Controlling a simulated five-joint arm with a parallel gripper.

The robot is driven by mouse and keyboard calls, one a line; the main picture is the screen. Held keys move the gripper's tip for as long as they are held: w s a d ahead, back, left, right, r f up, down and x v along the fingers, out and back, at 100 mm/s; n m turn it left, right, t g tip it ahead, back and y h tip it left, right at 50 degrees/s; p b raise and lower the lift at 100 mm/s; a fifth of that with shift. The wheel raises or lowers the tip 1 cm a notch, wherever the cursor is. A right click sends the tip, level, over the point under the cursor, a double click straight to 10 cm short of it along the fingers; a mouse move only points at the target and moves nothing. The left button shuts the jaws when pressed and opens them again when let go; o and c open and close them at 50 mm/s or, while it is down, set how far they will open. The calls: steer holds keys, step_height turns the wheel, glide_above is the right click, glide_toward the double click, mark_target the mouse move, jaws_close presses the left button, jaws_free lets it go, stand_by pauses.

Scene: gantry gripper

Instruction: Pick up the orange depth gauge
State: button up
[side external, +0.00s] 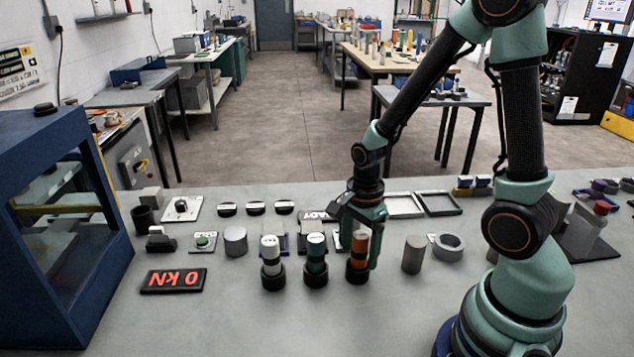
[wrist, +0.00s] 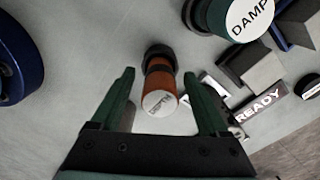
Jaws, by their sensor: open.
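The orange depth gauge (side external: 358,250) stands upright in a black round base, at the right end of a row of three gauges. In the wrist view the orange gauge (wrist: 160,82) shows its pale lettered top and lies between the two green fingers. My gripper (side external: 357,240) is open and lowered around the gauge from above, a finger on either side. In the wrist view my gripper (wrist: 158,76) shows gaps on both sides of the gauge, with no clear contact.
A green gauge (side external: 316,254) and a white gauge (side external: 270,252) stand close by on the left. A grey cylinder (side external: 413,254) and a metal ring (side external: 448,247) stand to the right. The "0 kN" display (side external: 173,281) lies at front left.

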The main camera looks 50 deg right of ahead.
steer(key=shift+f, duration=0.2)
jaws_close()
steer(key=shift+r, duration=0.1)
